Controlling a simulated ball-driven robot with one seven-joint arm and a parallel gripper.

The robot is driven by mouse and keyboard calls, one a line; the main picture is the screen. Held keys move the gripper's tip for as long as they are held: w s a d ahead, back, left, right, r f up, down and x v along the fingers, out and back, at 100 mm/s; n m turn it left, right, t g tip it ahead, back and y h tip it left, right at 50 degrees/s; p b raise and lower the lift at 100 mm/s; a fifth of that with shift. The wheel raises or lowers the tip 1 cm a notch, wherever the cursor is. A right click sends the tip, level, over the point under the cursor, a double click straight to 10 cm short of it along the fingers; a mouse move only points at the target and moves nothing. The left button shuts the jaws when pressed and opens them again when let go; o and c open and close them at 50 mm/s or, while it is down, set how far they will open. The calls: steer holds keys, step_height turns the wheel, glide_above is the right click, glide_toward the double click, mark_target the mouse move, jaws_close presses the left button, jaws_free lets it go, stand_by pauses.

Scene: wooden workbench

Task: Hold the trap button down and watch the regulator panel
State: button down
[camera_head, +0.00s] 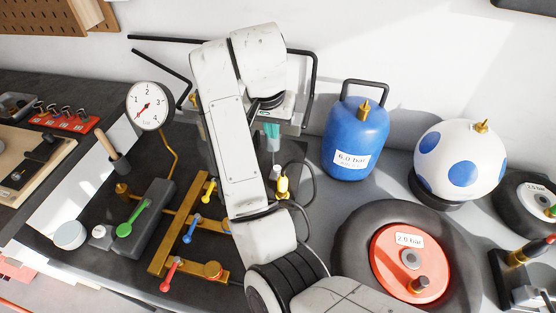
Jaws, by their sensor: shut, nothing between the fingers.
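My gripper (272,145) is pointed down behind my arm, with its teal fingers together and nothing visible between them. The fingertips are above or at a small dark-and-white fitting (271,176) on the bench. I cannot tell whether they touch it. I cannot make out the trap button; my arm covers part of that area. To the left, a round white pressure gauge (149,105) with a red needle stands on a bent brass pipe. In front of it is a brass manifold (169,237) with yellow, blue and red levers, beside a grey block (149,214) with a green lever.
A yellow fitting (282,187) with a black hose sits close to the gripper. A blue cylinder (355,139) marked 6.0 bar, a white ball with blue spots (460,160) and a wheel (352,237) marked 2.0 bar fill the right.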

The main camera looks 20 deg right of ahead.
glide_toward(277, 166)
steer(key=x, duration=0.5)
steer(key=shift+w+d+f, duration=0.15)
steer(key=shift+f, duration=0.6)
